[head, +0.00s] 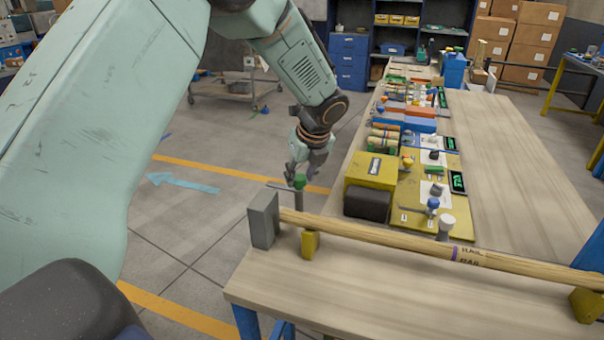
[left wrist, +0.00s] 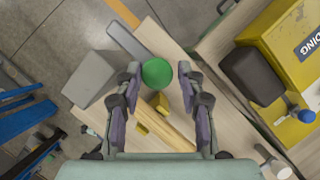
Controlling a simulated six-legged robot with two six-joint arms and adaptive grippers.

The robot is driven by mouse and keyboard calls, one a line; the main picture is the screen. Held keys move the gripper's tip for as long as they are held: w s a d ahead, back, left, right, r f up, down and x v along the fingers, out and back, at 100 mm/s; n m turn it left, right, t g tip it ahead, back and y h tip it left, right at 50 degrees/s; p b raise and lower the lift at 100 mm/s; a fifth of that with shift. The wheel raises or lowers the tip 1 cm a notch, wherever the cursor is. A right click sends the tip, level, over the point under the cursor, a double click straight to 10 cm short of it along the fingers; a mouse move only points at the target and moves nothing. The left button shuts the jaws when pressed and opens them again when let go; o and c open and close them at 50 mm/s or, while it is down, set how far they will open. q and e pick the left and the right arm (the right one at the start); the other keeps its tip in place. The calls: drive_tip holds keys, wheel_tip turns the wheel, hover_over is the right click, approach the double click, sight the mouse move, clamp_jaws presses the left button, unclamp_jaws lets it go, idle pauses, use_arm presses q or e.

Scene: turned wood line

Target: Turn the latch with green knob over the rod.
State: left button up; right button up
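The latch's round green knob (head: 299,181) sits near the end of the wooden rod (head: 370,233). In the left wrist view the green knob (left wrist: 156,72) is between the two fingers of my left gripper (left wrist: 159,76), with a small gap on each side. The grey latch bar (left wrist: 125,39) points up and left there, away from the rod (left wrist: 170,126). In the head view my left gripper (head: 298,172) is open, pointing down at the knob; its fingertips are small there. The rod's left end meets a grey block (head: 263,220). My right gripper is out of view.
Yellow supports (head: 310,244) stand under the rod on the wooden bench (head: 330,292). Open floor lies left of the bench.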

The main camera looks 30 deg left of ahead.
use_arm(q)
drive_tip(key=shift+s+a+r, duration=0.1)
drive_tip(key=shift+s+a, duration=0.1)
drive_tip(key=shift+s, duration=0.05)
drive_tip(key=c, duration=0.4)
drive_tip(key=shift+w+d, duration=0.15)
drive_tip(key=shift+w, duration=0.05)
clamp_jaws()
drive_tip(key=shift+s, duration=0.1)
